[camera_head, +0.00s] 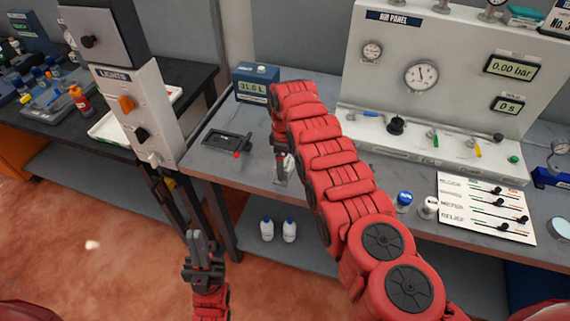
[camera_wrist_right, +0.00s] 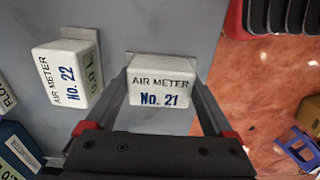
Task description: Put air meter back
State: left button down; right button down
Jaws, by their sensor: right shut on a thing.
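A white block-shaped meter labelled AIR METER No. 21 (camera_wrist_right: 160,95) is between the fingers of my right gripper (camera_wrist_right: 165,100) in the right wrist view. The fingers are shut on its sides. In the head view my right gripper (camera_head: 283,165) points down at the grey bench, with a pale part of the meter low at its fingers. I cannot tell whether the meter touches the bench. A similar AIR METER No. 22 (camera_wrist_right: 68,75) stands beside it. My left gripper (camera_head: 203,255) hangs in front of the bench, apart from everything; its finger gap is unclear.
The air panel (camera_head: 385,45) stands at the back. A blue box reading 31.0 L (camera_head: 255,85) and a dark tray-like device (camera_head: 228,142) sit on the bench (camera_head: 205,165). The lights post (camera_head: 138,115) rises at left.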

aim_at(285, 161)
jog(key=shift+r, duration=0.1)
grip_release()
notch_tip(285, 161, up, 4)
jog(key=shift+f+p, duration=0.1)
jog(key=shift+p, duration=1.15)
notch_tip(285, 161, up, 6)
jog(key=b, duration=0.3)
jog(key=shift+r, duration=0.2)
jog(key=shift+r+b, duration=0.3)
jog(key=shift+r, duration=0.65)
